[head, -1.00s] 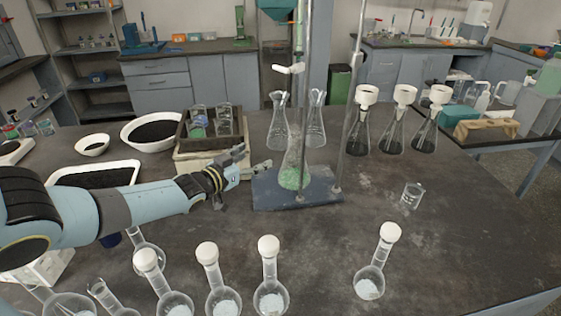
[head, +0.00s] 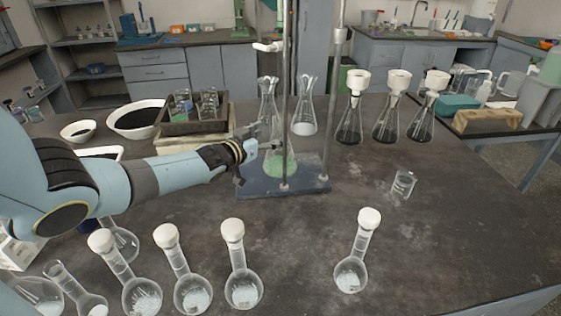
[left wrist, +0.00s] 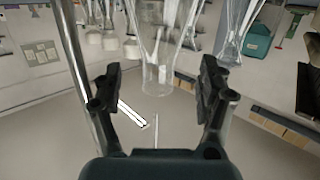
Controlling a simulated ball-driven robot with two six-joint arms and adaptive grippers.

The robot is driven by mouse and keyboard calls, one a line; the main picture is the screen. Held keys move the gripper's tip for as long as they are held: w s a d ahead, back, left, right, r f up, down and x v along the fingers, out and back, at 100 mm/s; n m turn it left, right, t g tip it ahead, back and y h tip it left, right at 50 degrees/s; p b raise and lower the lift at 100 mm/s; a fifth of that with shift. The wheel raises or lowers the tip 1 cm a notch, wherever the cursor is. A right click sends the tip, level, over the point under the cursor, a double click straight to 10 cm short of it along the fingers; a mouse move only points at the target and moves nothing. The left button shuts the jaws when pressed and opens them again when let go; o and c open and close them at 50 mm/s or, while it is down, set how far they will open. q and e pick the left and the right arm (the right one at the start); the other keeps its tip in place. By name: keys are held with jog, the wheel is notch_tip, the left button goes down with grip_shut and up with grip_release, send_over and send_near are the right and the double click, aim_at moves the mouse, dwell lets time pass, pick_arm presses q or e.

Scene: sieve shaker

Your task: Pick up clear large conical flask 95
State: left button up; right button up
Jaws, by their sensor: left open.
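A clear conical flask with green contents (head: 281,164) stands on the blue base of a retort stand. Two clear conical flasks stand behind it, one at the left (head: 267,103) and one at the right (head: 304,116). I cannot tell which of them is number 95. My left gripper (head: 262,139) is open beside the upper part of the green-content flask, left of the stand rod. In the left wrist view a clear glass neck (left wrist: 158,77) shows between the spread fingers, with no visible contact. My right gripper is out of view.
The retort stand base (head: 285,190) and its upright rods are close to the gripper. Several stoppered volumetric flasks (head: 242,285) line the front. A small beaker (head: 402,186) stands at the right, and a dark tray with glassware (head: 190,126) at the left. The centre front is bare.

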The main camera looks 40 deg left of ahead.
aim_at(276, 133)
pick_arm(q)
jog(key=w+b, duration=0.1)
jog(key=w, duration=0.1)
jog(key=w+f+b, duration=0.1)
jog(key=w+b, duration=0.1)
jog(key=shift+w+a+f, duration=0.1)
jog(key=shift+w+a, duration=0.1)
jog(key=shift+w+b, duration=0.3)
jog(key=shift+w, duration=0.05)
jog(key=shift+c, duration=0.3)
grip_shut()
